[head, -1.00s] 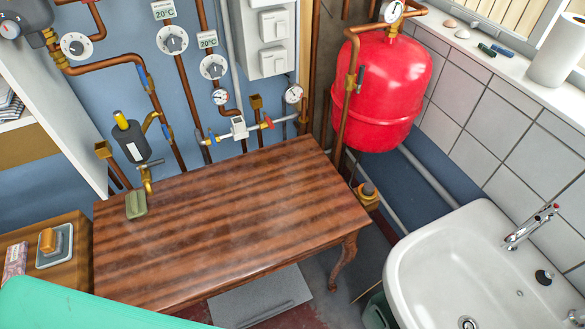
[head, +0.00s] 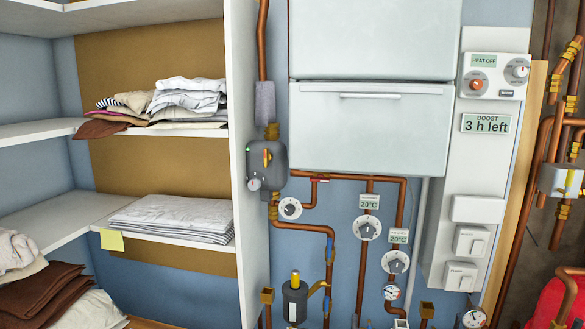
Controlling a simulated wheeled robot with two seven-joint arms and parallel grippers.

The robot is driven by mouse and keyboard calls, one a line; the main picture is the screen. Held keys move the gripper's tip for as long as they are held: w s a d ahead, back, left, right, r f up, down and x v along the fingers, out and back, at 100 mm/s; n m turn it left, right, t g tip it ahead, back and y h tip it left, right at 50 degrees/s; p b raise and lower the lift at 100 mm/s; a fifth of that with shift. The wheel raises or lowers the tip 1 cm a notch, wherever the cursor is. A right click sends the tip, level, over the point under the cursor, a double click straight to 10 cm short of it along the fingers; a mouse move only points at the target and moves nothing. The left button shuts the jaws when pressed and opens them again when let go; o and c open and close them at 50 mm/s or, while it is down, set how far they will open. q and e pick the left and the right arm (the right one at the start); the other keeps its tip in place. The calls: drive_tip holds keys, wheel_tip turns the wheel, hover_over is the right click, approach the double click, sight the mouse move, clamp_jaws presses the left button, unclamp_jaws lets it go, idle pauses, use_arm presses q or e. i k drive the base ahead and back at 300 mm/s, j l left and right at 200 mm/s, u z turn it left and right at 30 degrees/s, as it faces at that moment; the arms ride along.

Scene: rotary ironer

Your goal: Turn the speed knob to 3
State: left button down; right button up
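No label reading "speed" is legible. A grey pump-like unit (head: 258,160) sits on the copper pipe beside the shelf's white side panel in the head view. It has a small green light, an orange mark and a small round silver part (head: 253,184). I cannot tell its setting. A white round dial (head: 290,208) is below it to the right. Two more dials, an upper one (head: 367,228) and a lower one (head: 396,261), sit under displays reading 20°C. Neither of my grippers is in view.
A white cabinet (head: 385,135) hangs above the pipes. A panel at right has a "HEAT OFF" display (head: 484,60), two knobs, and a "BOOST 3 h left" display (head: 487,124). Shelves with folded linen (head: 172,218) fill the left. Part of a red tank (head: 560,305) shows at lower right.

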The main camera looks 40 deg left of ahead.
sight(255, 184)
drive_tip(key=u, duration=1.65)
